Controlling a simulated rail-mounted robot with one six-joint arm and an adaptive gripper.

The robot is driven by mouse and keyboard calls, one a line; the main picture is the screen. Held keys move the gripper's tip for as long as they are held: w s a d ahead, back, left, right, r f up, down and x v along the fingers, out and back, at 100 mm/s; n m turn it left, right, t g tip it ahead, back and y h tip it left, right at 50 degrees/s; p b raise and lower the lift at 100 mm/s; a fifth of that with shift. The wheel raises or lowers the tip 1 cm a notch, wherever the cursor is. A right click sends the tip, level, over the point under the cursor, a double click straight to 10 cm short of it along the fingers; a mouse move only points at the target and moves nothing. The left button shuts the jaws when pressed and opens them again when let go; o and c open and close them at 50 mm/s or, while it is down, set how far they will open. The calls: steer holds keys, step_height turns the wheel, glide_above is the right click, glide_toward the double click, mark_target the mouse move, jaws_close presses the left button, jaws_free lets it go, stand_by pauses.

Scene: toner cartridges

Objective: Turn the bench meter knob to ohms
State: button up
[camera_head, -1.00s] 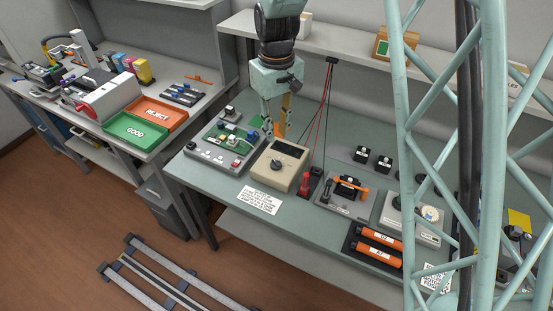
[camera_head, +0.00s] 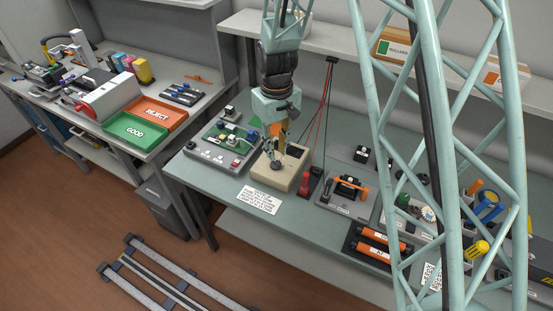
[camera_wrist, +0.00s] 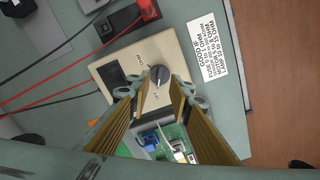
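The bench meter (camera_head: 269,181) is a beige box on the green-grey bench. In the wrist view the meter (camera_wrist: 178,53) fills the middle. Its black knob (camera_wrist: 159,73) has small printed labels around it; I cannot tell surely which one it points at. In the head view the knob (camera_head: 276,167) shows just below the fingertips. My gripper (camera_head: 274,156) is above the meter's front part, pointing down. In the wrist view my gripper (camera_wrist: 159,82) is open, one finger on each side of the knob, with nothing held. I cannot tell if the fingertips touch the meter. The fingers partly hide the meter's display.
A circuit-board fixture (camera_head: 222,145) stands left of the meter. A red probe (camera_head: 304,183) and an orange-handled fixture (camera_head: 350,188) are to the right, with hanging red and black leads (camera_head: 318,120) behind. A printed card (camera_head: 259,200) lies in front.

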mark_target(277, 162)
steer(key=shift+f, duration=2.4)
jaws_close()
